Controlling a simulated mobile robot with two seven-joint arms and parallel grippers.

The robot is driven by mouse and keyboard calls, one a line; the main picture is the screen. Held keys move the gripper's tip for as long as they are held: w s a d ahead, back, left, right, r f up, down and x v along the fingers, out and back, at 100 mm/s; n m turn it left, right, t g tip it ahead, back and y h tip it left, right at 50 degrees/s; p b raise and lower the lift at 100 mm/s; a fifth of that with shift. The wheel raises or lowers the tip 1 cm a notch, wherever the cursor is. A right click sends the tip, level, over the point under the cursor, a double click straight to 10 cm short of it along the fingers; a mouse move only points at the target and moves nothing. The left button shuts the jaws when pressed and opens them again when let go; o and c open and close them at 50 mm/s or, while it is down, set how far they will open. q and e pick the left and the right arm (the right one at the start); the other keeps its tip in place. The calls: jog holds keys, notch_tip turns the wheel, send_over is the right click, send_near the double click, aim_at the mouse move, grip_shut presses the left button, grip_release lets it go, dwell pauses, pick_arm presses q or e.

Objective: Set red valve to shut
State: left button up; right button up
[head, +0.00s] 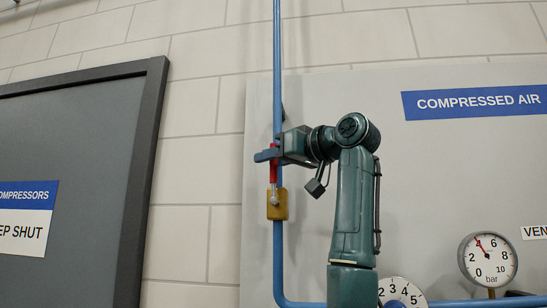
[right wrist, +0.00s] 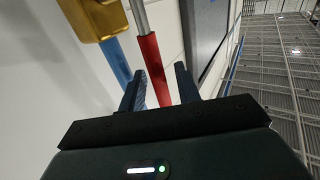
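The red valve handle (head: 273,170) points up from the brass valve body (head: 277,206), roughly in line with the vertical blue pipe (head: 278,75). My right gripper (head: 267,155) is at the upper part of the handle. In the right wrist view, the red sleeve (right wrist: 151,64) passes between the two fingers of my right gripper (right wrist: 160,72). Gaps show on both sides of the sleeve, so the fingers look open around it. The brass body (right wrist: 97,18) is at the top left there. My left gripper is not in view.
A grey panel with a blue compressed air sign (head: 475,102) stands behind the pipe. A pressure gauge (head: 488,259) is at the lower right, and a numbered dial (head: 402,294) is partly cut off at the bottom. A dark-framed door (head: 75,130) is at the left.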

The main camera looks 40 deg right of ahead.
jog(key=shift+c, duration=0.3)
grip_shut()
dwell(0.3)
